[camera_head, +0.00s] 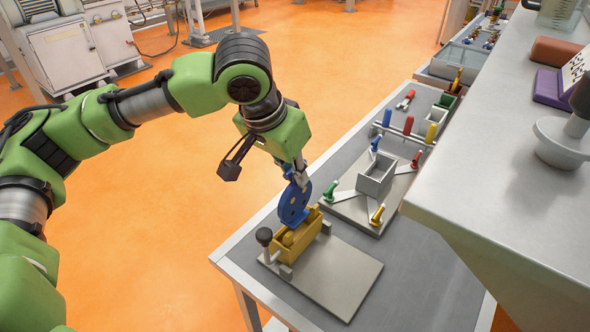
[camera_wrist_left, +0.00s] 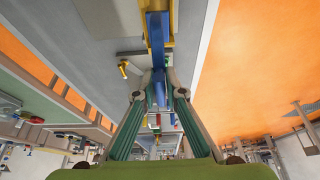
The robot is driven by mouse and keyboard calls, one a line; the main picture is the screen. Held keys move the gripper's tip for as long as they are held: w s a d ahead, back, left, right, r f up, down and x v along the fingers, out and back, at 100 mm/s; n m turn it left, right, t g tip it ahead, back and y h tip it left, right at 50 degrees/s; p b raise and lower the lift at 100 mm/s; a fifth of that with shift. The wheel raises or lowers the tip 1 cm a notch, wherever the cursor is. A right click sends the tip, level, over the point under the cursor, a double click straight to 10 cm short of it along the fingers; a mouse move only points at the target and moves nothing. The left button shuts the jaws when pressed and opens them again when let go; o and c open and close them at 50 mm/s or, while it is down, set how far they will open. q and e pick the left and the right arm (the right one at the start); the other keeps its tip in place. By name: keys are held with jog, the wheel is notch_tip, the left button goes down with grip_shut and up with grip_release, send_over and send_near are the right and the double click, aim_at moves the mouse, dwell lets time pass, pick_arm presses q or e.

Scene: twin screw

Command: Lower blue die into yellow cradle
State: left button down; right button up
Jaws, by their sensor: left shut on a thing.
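My right gripper is not in view.
The cradle sits on a grey plate (camera_head: 340,285) with a black-knobbed handle (camera_head: 264,237) beside it. A grey box fixture (camera_head: 377,175) with coloured clamps stands behind. A raised grey shelf (camera_head: 500,190) overhangs at right. The table's front right part is clear.

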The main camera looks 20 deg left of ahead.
aim_at(294, 202)
pick_arm(q)
jog(key=shift+f+b, duration=1)
jog(key=shift+f, duration=2.9)
jog(key=c, duration=2)
grip_release()
jog(key=shift+s+f, duration=0.1)
jog(key=v, duration=1.2)
